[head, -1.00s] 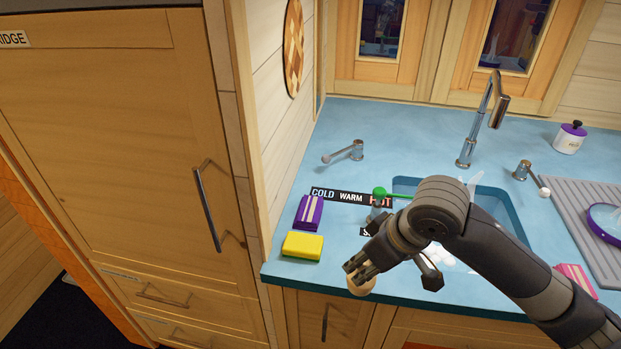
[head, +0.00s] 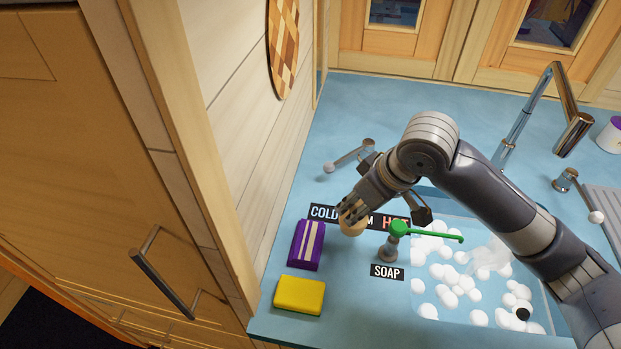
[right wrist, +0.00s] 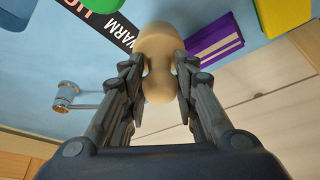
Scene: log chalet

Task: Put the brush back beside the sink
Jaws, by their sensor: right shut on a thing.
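My right gripper (head: 357,205) is shut on the brush (head: 352,226), a beige rounded piece. The right wrist view shows the brush (right wrist: 158,40) squeezed between both fingers (right wrist: 160,75); no bristles show. In the head view it is left of the green-topped soap dispenser (head: 393,246), over the COLD WARM HOT label (head: 323,212), partly covering it. I cannot tell whether it touches the counter. The blue sink (head: 548,300) holds white foam and lies to the right, partly behind my arm. My left gripper is not in view.
A purple striped packet (head: 308,245) and a yellow sponge (head: 299,295) lie left on the blue counter (head: 345,315), by the wooden wall. A SOAP label (head: 387,272) lies before the dispenser. The tap (head: 540,105) and a lever (head: 350,157) stand behind.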

